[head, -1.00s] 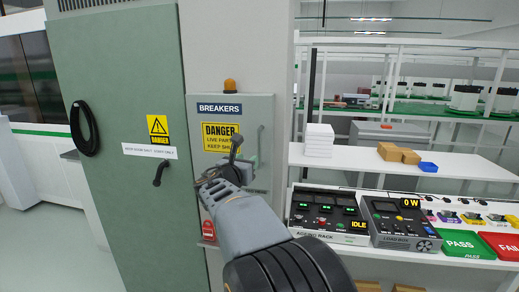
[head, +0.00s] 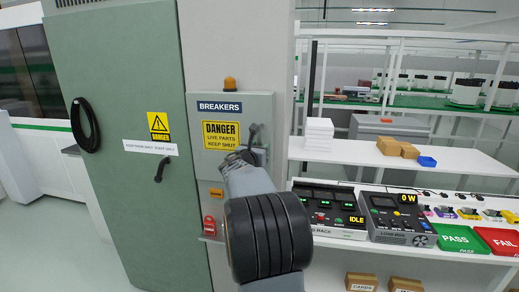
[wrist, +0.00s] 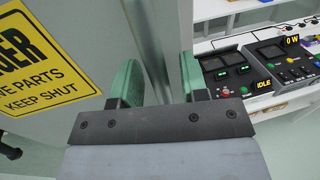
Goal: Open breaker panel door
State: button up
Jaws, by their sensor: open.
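The grey breaker panel door (head: 228,172) carries a BREAKERS label and a yellow DANGER sign (head: 221,135). It looks shut. My gripper (head: 256,136) is at the door's right side, right of the sign, and partly hides that area. In the wrist view my gripper (wrist: 158,72) is open, its two green fingers apart. A grey upright surface shows between the fingers, and the panel door (wrist: 78,22) fills the left. The door handle is not clearly visible, so I cannot tell whether it lies between the fingers.
A green cabinet (head: 120,220) with a black handle (head: 162,168) stands left of the panel. A red lockout tag (head: 209,226) is low on the panel. To the right, a bench holds a test rack (head: 325,215), a load box (head: 396,220) and PASS and FAIL pads.

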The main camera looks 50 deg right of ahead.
jog(key=shift+c, duration=0.2)
grip_shut()
jog(key=shift+s+a, duration=0.1)
